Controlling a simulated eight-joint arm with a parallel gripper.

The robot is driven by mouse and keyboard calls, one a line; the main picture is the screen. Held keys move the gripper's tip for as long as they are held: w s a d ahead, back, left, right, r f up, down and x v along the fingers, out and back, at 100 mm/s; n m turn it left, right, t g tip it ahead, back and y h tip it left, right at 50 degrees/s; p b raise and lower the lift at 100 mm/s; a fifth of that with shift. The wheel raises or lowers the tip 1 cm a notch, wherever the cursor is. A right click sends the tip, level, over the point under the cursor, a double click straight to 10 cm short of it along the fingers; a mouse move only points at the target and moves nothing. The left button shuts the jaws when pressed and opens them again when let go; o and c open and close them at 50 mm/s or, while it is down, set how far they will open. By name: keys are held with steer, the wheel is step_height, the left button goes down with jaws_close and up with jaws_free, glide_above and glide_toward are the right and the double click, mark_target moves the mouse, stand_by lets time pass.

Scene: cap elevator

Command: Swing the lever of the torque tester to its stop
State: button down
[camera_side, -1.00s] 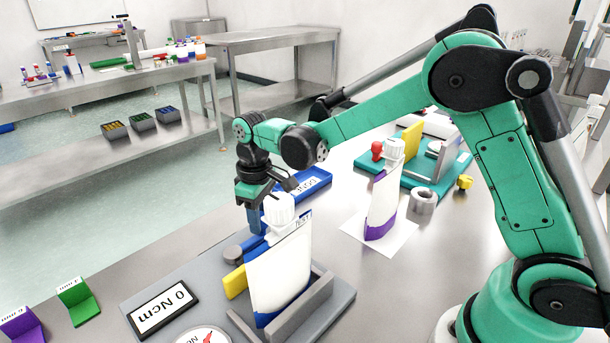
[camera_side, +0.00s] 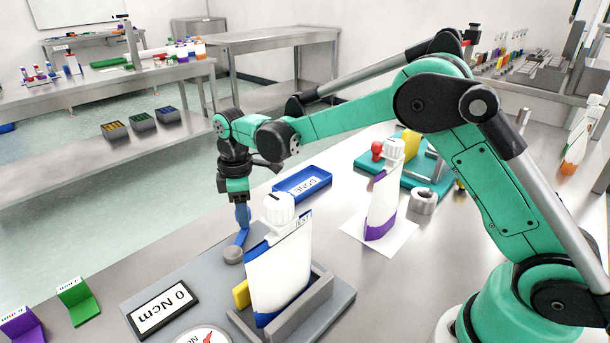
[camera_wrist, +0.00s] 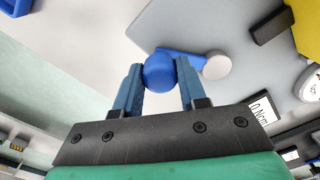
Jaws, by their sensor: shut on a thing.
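The torque tester (camera_side: 185,270) is a grey plate with a display reading 0 Ncm (camera_side: 163,309). Its blue lever (camera_side: 239,240) runs from a round grey pivot (camera_side: 233,255) toward the back of the plate. In the wrist view the blue lever (camera_wrist: 185,56) ends in a round blue knob (camera_wrist: 160,72), with the pale pivot (camera_wrist: 216,65) to its right. My gripper (camera_side: 242,214) is at the lever's outer end. In the wrist view my gripper (camera_wrist: 158,82) has a finger on each side of the knob, shut on it. A white-capped tube (camera_side: 280,265) stands upright on the tester.
A yellow block (camera_side: 241,293) sits beside the tube. A blue tray (camera_side: 303,184), a second tube (camera_side: 383,205) on white paper and a teal fixture (camera_side: 418,180) stand behind. Green and purple holders are front left.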

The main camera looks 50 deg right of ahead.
steer(key=n, duration=0.1)
steer(key=w+a+n, duration=0.1)
steer(key=n, duration=0.1)
steer(key=shift+w+a, duration=0.15)
steer(key=shift+w, duration=0.05)
steer(key=shift+w+a+n, duration=0.3)
steer(key=shift+a+n, duration=0.2)
steer(key=shift+n, duration=0.6)
steer(key=shift+c, duration=2.4)
jaws_free()
step_height(320, 180, up, 6)
steer(key=shift+f, duration=0.15)
